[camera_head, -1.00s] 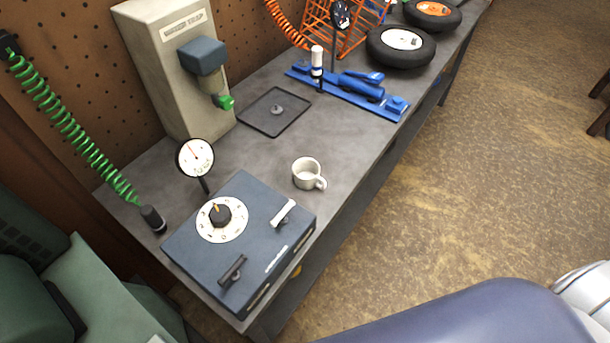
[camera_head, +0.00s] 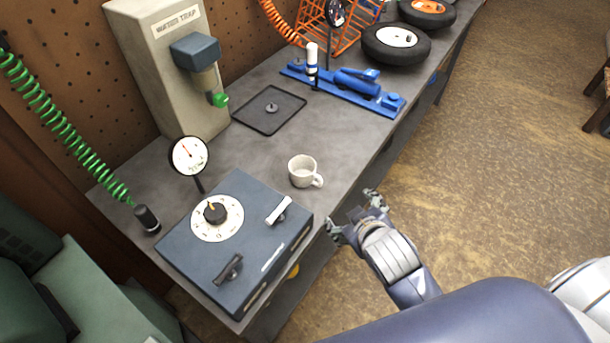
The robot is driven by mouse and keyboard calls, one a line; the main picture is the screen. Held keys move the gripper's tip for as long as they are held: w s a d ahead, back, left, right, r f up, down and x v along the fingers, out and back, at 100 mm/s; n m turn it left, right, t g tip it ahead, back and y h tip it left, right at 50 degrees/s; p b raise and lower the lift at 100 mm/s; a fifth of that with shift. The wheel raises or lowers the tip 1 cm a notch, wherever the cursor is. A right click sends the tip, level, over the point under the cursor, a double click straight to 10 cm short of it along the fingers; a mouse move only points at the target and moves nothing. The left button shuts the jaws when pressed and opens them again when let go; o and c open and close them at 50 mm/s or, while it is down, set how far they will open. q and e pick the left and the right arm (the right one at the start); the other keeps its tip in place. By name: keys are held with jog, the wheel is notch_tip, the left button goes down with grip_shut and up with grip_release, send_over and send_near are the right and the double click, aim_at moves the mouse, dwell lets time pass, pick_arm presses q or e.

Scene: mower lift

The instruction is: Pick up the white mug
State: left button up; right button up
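The white mug (camera_head: 302,171) stands upright on the grey workbench (camera_head: 345,150), close to its front edge, with its handle towards the lower right. My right gripper (camera_head: 353,212) is just off the bench's front edge, to the lower right of the mug and apart from it. Its two fingers are spread and nothing is between them. My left gripper is not in view.
A blue box with a dial (camera_head: 240,240) stands left of and below the mug, with a round gauge (camera_head: 189,155) behind it. A dark tray (camera_head: 268,109) and a blue tool (camera_head: 345,90) lie farther back. Bare bench surrounds the mug.

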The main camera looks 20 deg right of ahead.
jog(key=w+a+r+n+t+y, duration=0.1)
jog(key=w+a+r+n+t, duration=0.1)
jog(key=w+r+n+t, duration=0.5)
jog(key=w+a+r+t+y, duration=0.1)
jog(key=w+a+r+t, duration=0.1)
jog(key=w+r, duration=0.65)
jog(key=s+a+r+n+g+y, duration=0.1)
jog(key=a+r+n+g+y, duration=0.1)
jog(key=a+r+n+y, duration=0.7)
jog(key=s+a+r+n+g+y, duration=0.2)
jog(key=a+n+y, duration=0.45)
jog(key=n, duration=0.65)
jog(key=n+g+h+p, duration=0.1)
jog(key=n+g+h, duration=1.1)
jog(key=n, duration=0.2)
send_near(307, 168)
jog(key=s+a, duration=0.2)
jog(key=a, duration=0.1)
jog(key=shift+f, duration=0.35)
jog(key=x, duration=0.1)
jog(key=p+x, duration=0.1)
jog(key=x, duration=0.1)
jog(key=p+x, duration=0.1)
jog(key=shift+w+d+f, duration=0.15)
jog(key=shift+f, duration=0.5)
